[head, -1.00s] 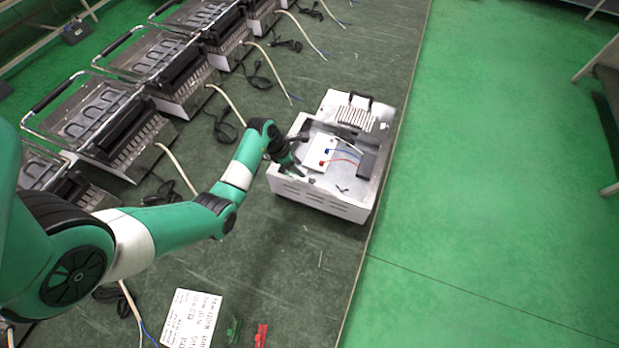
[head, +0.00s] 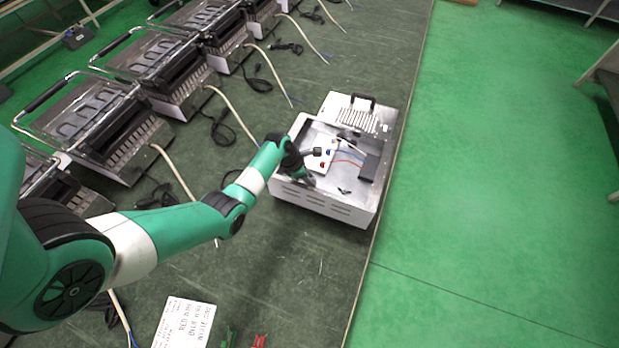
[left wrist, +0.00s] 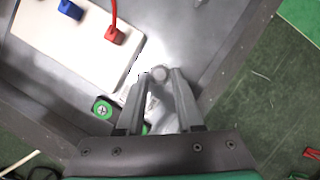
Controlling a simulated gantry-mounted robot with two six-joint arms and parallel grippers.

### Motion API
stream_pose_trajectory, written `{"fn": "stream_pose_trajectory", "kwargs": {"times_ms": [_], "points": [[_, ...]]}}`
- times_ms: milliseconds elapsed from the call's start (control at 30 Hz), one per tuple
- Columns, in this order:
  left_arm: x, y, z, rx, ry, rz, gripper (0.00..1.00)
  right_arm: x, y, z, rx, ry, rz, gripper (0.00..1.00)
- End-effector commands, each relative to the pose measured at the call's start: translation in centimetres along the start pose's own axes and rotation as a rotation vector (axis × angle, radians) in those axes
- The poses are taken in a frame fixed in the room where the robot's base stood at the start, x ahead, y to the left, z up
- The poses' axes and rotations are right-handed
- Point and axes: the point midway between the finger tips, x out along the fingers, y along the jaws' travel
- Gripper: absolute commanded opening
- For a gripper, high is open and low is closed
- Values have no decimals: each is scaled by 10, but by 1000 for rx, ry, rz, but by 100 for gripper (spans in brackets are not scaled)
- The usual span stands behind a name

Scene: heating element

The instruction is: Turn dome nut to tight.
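The open metal housing (head: 325,205) sits on the green-topped bench. My left gripper (left wrist: 158,75) reaches down inside its near left corner. In the left wrist view a small, round, pale grey piece that looks like the dome nut (left wrist: 159,73) lies between the two fingertips, with a narrow gap seeming to show on each side. The fingers are apart; I cannot make out contact. A green round piece with a cross-slotted screw (left wrist: 102,109) lies left of the fingers. My right gripper is not in view.
A white block with a blue connector (left wrist: 69,9) and a red connector (left wrist: 115,35) is close to the left finger. Several grill presses (head: 110,125) with cables line the left. A paper sheet (head: 185,322) lies near the front. The bench edge is right of the housing.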

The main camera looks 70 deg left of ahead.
Motion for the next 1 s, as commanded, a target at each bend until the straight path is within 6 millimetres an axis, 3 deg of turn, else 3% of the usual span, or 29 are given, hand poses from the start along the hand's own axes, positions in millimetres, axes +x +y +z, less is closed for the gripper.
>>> {"fn": "stream_pose_trajectory", "kwargs": {"times_ms": [567,1000], "points": [[0,1,0,72,0,-31,0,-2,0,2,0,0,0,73],[4,6,0,397,-1,-165,0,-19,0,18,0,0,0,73]]}}
